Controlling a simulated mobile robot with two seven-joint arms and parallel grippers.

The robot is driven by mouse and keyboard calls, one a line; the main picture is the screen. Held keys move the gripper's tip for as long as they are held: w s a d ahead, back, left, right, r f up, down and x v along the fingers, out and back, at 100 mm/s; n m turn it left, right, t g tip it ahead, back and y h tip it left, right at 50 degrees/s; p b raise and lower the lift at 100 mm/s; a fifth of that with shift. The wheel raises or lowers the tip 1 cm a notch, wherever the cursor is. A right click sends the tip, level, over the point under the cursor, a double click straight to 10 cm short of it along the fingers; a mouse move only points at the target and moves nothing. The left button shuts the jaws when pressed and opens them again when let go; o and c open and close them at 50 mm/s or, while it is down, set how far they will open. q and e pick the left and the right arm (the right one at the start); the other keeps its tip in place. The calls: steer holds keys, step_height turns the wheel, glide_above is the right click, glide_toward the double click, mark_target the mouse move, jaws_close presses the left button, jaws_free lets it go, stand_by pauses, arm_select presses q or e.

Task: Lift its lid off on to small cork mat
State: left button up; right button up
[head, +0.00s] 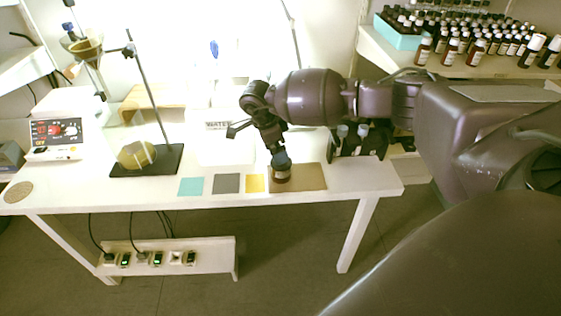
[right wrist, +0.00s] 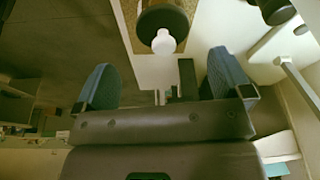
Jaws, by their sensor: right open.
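A small dark jar (head: 282,173) with a pale band stands on the brown cork-like rectangular mat (head: 312,178) near the table's front edge. My right gripper (head: 281,159) is directly above it, pointing down, and hides its top in the head view. In the right wrist view my right gripper (right wrist: 163,82) has its two blue fingers wide apart with nothing between them. A dark round object with a white knob-like part (right wrist: 163,42) lies beyond the fingertips, apart from them. A small round cork mat (head: 18,192) lies bare at the table's far left end. My left gripper is not seen.
Turquoise (head: 191,186), grey (head: 226,183) and yellow (head: 255,183) squares lie left of the jar. A stand with a dark base (head: 147,162) and round flask (head: 136,155) stands further left. A dark rack (head: 358,143) is behind right. Several bottles (head: 480,45) fill the back shelf.

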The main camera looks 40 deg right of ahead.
steer(key=shift+w+x, duration=0.15)
steer(key=shift+x, duration=1.2)
steer(key=shift+w+x, duration=0.15)
steer(key=shift+x, duration=1.2)
steer(key=c, duration=1)
